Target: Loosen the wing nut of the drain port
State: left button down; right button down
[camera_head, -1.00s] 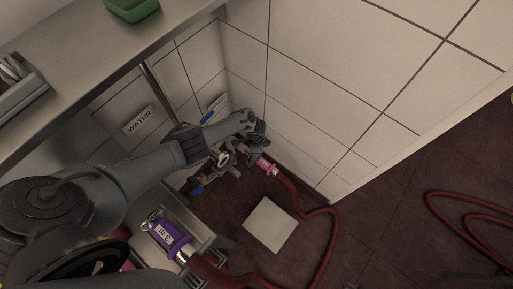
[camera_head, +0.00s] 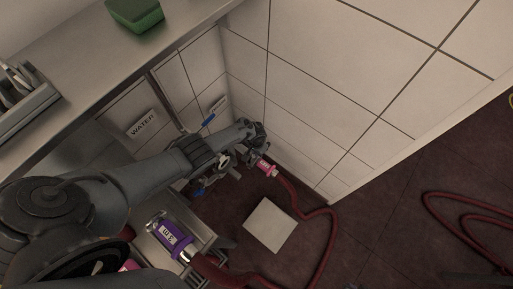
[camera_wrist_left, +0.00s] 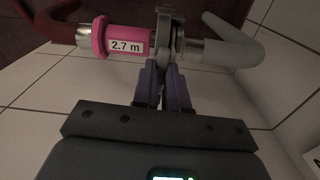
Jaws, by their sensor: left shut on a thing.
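In the left wrist view, a metal clamp (camera_wrist_left: 165,30) joins the end of a hose with a pink collar (camera_wrist_left: 120,39), labelled "2.7 m", to a grey bent pipe (camera_wrist_left: 228,48), seemingly the drain port. My left gripper (camera_wrist_left: 165,72) is shut at the clamp's near edge, with both fingertips against it. The wing nut seems to be between the fingers and is mostly hidden. In the head view, my left gripper (camera_head: 258,139) is low by the tiled wall, just above the pink collar (camera_head: 265,168). My right gripper is not in view.
A red hose (camera_head: 331,223) runs from the pink collar across the dark floor. A pale square plate (camera_head: 270,225) lies there. A purple-collared hose end (camera_head: 172,237) rests at lower left. A steel counter (camera_head: 110,70) with a green sponge (camera_head: 135,12) is above. Blue-handled valves (camera_head: 208,120) are near my arm.

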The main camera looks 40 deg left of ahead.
pick_arm(q)
jog(key=shift+n, duration=0.3)
dwell(0.4)
jog(key=c, duration=1.2)
grip_release()
jog(key=shift+o, duration=0.2)
jog(key=shift+r, duration=0.1)
notch_tip(320, 180, up, 11)
jog(key=p, duration=0.9)
jog(key=shift+p, duration=0.35)
jog(key=shift+f, duration=0.2)
jog(key=shift+s+d+r, duration=0.1)
jog(key=shift+r, duration=0.05)
